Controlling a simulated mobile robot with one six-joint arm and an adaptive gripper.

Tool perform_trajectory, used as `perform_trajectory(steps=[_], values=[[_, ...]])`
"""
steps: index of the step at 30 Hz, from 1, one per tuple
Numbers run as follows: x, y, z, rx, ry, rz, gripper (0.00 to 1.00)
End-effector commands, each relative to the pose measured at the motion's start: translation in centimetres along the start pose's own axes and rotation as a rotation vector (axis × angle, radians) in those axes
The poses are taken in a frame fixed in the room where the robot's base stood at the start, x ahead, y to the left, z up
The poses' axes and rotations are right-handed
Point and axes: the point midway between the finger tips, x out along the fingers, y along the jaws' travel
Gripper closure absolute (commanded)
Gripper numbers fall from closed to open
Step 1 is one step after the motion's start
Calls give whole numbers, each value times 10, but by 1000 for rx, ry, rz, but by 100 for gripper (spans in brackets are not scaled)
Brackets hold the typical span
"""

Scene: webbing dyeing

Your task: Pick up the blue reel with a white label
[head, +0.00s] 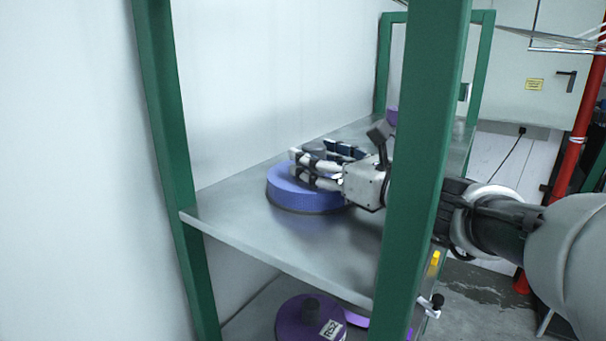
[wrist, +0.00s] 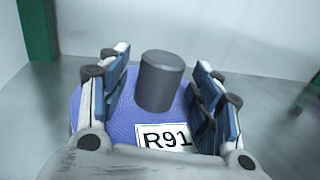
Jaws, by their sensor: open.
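The blue reel (head: 288,195) lies flat on the upper metal shelf. Its white label, reading R91, shows in the wrist view (wrist: 165,137), in front of the reel's dark grey hub (wrist: 160,80). My gripper (head: 312,163) is open above the reel. In the wrist view its fingers (wrist: 160,85) stand on either side of the hub, with a visible gap on each side. The near part of the reel is hidden behind my gripper's body in the wrist view.
A green rack post (head: 422,150) stands in front of my arm. A purple reel (head: 300,318) labelled R52 lies on the lower shelf. Another purple item (head: 392,115) sits at the far end of the upper shelf (head: 225,210). The shelf left of the reel is bare.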

Motion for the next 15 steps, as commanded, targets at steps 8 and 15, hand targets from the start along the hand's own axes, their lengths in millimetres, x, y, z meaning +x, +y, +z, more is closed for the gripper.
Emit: perform_trajectory(steps=[8,15], values=[[0,2,1,0,0,-1,41],[0,1,0,0,0,0,57]])
